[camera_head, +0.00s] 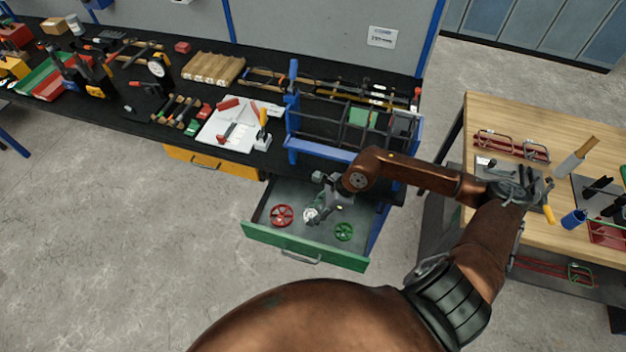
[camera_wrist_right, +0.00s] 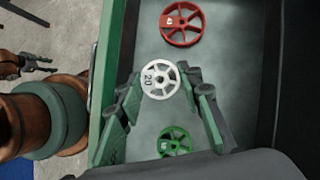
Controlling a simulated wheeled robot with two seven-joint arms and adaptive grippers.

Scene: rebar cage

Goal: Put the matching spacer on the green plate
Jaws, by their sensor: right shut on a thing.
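My right gripper (camera_head: 318,208) reaches down into the open green-fronted drawer (camera_head: 300,246). In the right wrist view its fingers (camera_wrist_right: 160,84) are closed around a white wheel-shaped spacer (camera_wrist_right: 160,80) marked 20. The white spacer (camera_head: 310,214) is partly hidden by the gripper in the head view. A red spacer (camera_head: 282,215) and a green spacer (camera_head: 344,231) lie on the drawer floor; the wrist view shows the red one (camera_wrist_right: 181,24) above and the green one (camera_wrist_right: 174,142) below. A green plate (camera_head: 362,118) sits in the rebar cage on the bench.
The blue-framed cage (camera_head: 342,153) stands on the black bench above the drawer. Left of it lie a white sheet with tools (camera_head: 232,124) and wooden strips (camera_head: 213,68). A wooden table (camera_head: 490,110) with tools stands at the right. The floor in front is clear.

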